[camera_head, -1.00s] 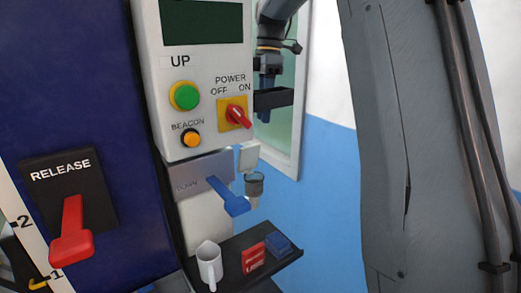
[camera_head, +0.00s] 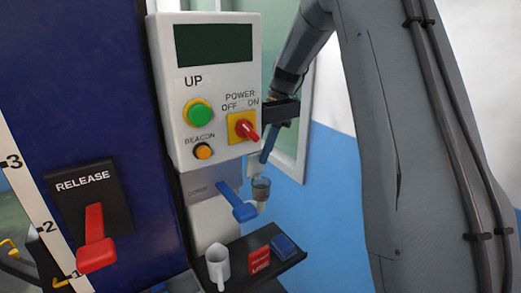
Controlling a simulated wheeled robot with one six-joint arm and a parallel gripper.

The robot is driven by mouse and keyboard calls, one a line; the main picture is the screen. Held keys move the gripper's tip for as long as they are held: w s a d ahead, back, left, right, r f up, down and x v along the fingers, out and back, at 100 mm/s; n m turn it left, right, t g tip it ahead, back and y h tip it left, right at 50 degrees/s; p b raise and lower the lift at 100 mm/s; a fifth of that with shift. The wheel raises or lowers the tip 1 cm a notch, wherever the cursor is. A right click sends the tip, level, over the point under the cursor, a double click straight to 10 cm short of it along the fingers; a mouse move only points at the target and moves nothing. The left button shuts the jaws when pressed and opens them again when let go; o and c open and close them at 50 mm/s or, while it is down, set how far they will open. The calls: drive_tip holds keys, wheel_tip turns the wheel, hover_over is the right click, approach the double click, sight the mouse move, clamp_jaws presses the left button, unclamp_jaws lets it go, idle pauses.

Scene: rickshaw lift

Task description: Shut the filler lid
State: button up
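The filler (camera_head: 261,189) seems to be the small clear cup with brownish content, low on the right side of the control box. I cannot make out its lid clearly. My arm comes down from the top right behind the control box. A narrow blue-grey part (camera_head: 268,143), likely the end of my gripper, points down just above the filler, with a small gap in the picture. A black bracket (camera_head: 281,110) and the box edge hide most of the gripper. I cannot see two fingers or anything held.
The control box (camera_head: 215,85) has buttons and a red power knob (camera_head: 246,131). A blue lever (camera_head: 238,203) sticks out left of the filler. A red release lever (camera_head: 95,243) is at left.

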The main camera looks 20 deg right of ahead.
drive_tip(key=shift+a+f, duration=0.2)
drive_tip(key=shift+f, duration=0.2)
drive_tip(key=shift+c, duration=0.4)
clamp_jaws()
drive_tip(key=shift+s+f, duration=0.1)
drive_tip(key=shift+s, duration=0.05)
